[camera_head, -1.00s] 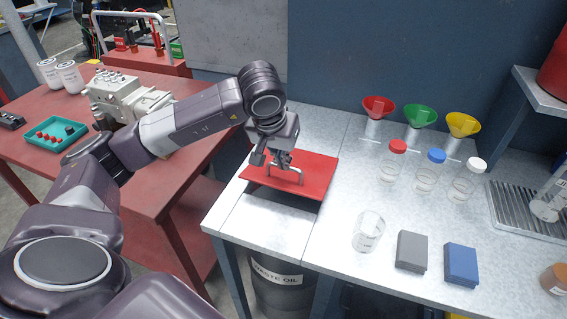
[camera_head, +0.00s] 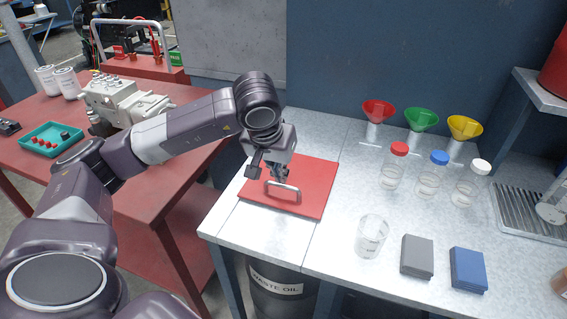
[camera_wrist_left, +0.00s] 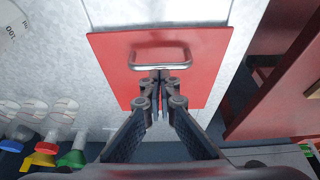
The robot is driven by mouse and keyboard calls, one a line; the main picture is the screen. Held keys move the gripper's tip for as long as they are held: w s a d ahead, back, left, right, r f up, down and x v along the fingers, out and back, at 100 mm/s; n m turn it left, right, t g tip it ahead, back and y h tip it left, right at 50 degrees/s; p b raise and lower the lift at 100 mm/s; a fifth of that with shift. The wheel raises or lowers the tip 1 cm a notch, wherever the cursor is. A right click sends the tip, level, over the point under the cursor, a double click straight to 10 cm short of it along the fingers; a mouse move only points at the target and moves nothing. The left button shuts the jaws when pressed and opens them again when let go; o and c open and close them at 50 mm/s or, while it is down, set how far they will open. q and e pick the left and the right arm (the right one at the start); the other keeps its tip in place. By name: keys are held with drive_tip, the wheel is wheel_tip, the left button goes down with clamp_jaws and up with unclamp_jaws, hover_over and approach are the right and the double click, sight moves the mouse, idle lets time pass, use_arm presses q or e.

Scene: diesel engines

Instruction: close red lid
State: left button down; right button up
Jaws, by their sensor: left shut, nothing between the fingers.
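The red lid (camera_head: 316,182) is a square plate with a metal handle (camera_head: 284,186). It lies flat, or nearly so, on the left end of the metal bench. My left gripper (camera_head: 278,177) is over the lid, just behind the handle in the head view, with its fingers shut and empty. In the left wrist view the lid (camera_wrist_left: 207,58) lies below the fingers, and the fingertips (camera_wrist_left: 160,76) are close beside the handle (camera_wrist_left: 160,50). I cannot tell whether they touch the lid. My right gripper is not in view.
A waste oil drum (camera_head: 277,291) stands under the bench. A red table (camera_head: 190,140) is at left.

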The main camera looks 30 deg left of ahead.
use_arm(q)
drive_tip(key=v, duration=1.1)
drive_tip(key=shift+s, duration=0.25)
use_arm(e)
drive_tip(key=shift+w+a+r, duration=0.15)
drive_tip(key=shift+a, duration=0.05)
use_arm(q)
drive_tip(key=shift+s+r, duration=0.1)
